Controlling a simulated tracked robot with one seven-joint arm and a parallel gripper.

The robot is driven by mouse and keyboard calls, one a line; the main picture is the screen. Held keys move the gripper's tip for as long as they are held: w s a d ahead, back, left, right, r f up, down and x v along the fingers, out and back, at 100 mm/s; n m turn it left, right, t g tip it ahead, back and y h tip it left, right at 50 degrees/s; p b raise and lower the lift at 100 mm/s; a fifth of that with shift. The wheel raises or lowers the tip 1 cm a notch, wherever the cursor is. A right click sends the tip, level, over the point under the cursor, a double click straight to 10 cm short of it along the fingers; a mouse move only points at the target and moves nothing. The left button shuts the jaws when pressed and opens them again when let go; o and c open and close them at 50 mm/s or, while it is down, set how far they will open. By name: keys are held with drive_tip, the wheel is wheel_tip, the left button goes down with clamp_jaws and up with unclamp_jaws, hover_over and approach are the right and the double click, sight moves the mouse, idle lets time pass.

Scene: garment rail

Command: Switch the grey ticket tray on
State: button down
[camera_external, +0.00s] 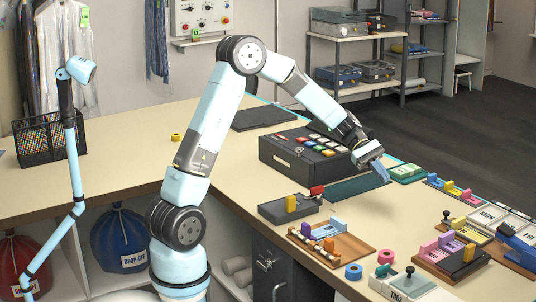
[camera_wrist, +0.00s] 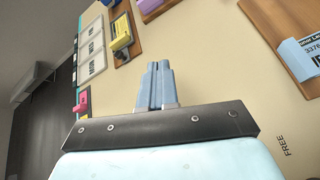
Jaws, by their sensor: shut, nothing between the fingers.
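I cannot tell for sure which thing is the grey ticket tray. A dark grey tray-like base (camera_external: 272,209) with an upright yellow block and a red block at its right end sits left of my gripper in the external view. A pale grey-green unit (camera_external: 418,290) with a dark knob and a lettered front stands at the front edge. My gripper (camera_external: 382,174) is shut and empty above the table, apart from both. In the wrist view my gripper (camera_wrist: 155,85) shows its fingers together over bare tabletop. No on/off state is readable.
A black box with coloured buttons (camera_external: 310,155) stands behind. A wooden board (camera_external: 345,247) with purple and orange blocks lies in front. Clear tabletop (camera_external: 375,215) lies below my gripper.

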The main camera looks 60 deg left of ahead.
drive_tip(key=w+f+n+h, duration=0.1)
drive_tip(key=w+f+n, duration=0.1)
drive_tip(key=w, duration=0.1)
drive_tip(key=w+f+n+t+h, duration=0.1)
drive_tip(key=w+f+n, duration=0.1)
drive_tip(key=w+f, duration=0.1)
drive_tip(key=w+f+n+t+h, duration=0.1)
drive_tip(key=w+f+n, duration=0.1)
drive_tip(key=w, duration=0.2)
drive_tip(key=shift+w+d+f+h, duration=0.1)
drive_tip(key=shift+w+f+h, duration=0.1)
drive_tip(key=shift+w+h, duration=0.15)
drive_tip(key=shift+s, duration=0.1)
drive_tip(key=x, duration=1.4)
drive_tip(key=shift+r, duration=0.15)
drive_tip(key=shift+d, duration=0.1)
drive_tip(key=x, duration=0.2)
drive_tip(key=r+x, duration=0.1)
drive_tip(key=x, duration=0.1)
drive_tip(key=s+x, duration=0.1)
drive_tip(key=x, duration=0.2)
drive_tip(key=shift+d+r, duration=0.15)
drive_tip(key=shift+d, duration=0.05)
drive_tip(key=shift+d+r, duration=0.1)
drive_tip(key=shift+d, duration=0.1)
